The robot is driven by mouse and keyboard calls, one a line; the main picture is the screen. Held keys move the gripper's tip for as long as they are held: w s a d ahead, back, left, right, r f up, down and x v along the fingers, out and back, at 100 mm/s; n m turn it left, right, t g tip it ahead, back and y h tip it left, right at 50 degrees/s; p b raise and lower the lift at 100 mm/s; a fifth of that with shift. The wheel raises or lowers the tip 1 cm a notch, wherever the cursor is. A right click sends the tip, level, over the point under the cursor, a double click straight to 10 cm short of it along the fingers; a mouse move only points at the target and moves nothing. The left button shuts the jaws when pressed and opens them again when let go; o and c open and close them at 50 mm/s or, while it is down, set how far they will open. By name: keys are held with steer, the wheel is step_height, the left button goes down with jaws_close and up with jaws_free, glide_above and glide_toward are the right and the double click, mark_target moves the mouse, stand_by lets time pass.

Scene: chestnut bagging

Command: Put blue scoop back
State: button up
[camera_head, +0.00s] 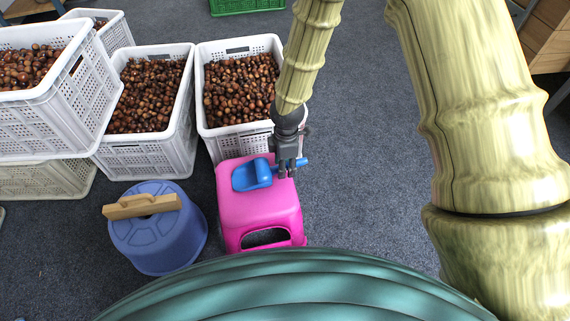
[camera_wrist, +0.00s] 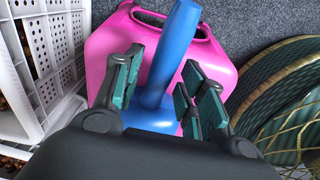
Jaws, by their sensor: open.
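The blue scoop (camera_head: 250,175) lies on the seat of the pink stool (camera_head: 262,208), with its pan to the left and its handle pointing right. My gripper (camera_head: 287,172) is over the right part of the stool, at the scoop's handle. In the wrist view my gripper (camera_wrist: 163,80) is open, with one finger on each side of the blue scoop's handle (camera_wrist: 170,60). Part of the scoop's pan is hidden behind the gripper body there. I cannot tell whether a finger touches the handle. The scoop appears to rest on the stool (camera_wrist: 108,48).
White crates of chestnuts (camera_head: 187,110) (camera_head: 205,127) stand behind the stool, with more stacked at the left (camera_head: 50,118). A blue upturned tub (camera_head: 160,235) with a wooden piece (camera_head: 142,206) on it stands left of the stool. Grey floor (camera_head: 370,160) is clear to the right.

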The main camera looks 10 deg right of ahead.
step_height(320, 180, up, 12)
steer(key=p, duration=0.4)
steer(key=shift+d+p, duration=0.15)
steer(key=shift+p, duration=0.15)
